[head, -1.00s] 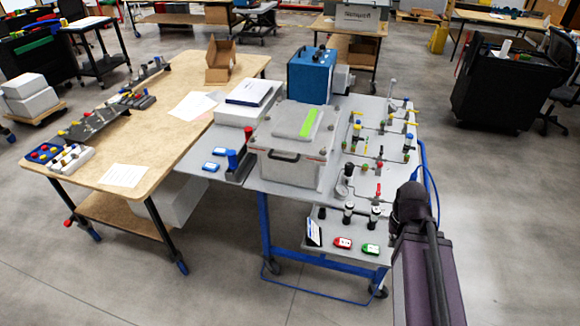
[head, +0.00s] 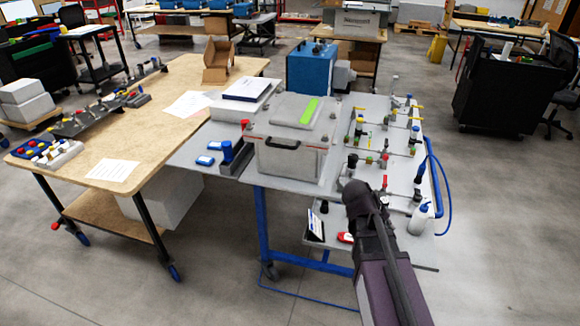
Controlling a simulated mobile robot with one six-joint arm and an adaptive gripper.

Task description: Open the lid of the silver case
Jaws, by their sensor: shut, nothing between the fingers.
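The silver case (head: 288,160) stands on the grey worktop in the middle of the head view. Its lid (head: 272,128) is shut and carries a raised panel with a bright green strip (head: 309,112). A black handle (head: 283,148) shows on the front side. My arm reaches up from the bottom right, and its dark end lies in front of the right part of the bench, to the right of the case and apart from it in the picture. My gripper itself cannot be made out.
Right of the case is a panel with valves and pipes (head: 385,135). A blue box (head: 311,72) stands behind. White boxes (head: 240,103) and a blue-topped item (head: 229,155) are on the left. A white bottle (head: 419,218) stands at the right. Floor in front is clear.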

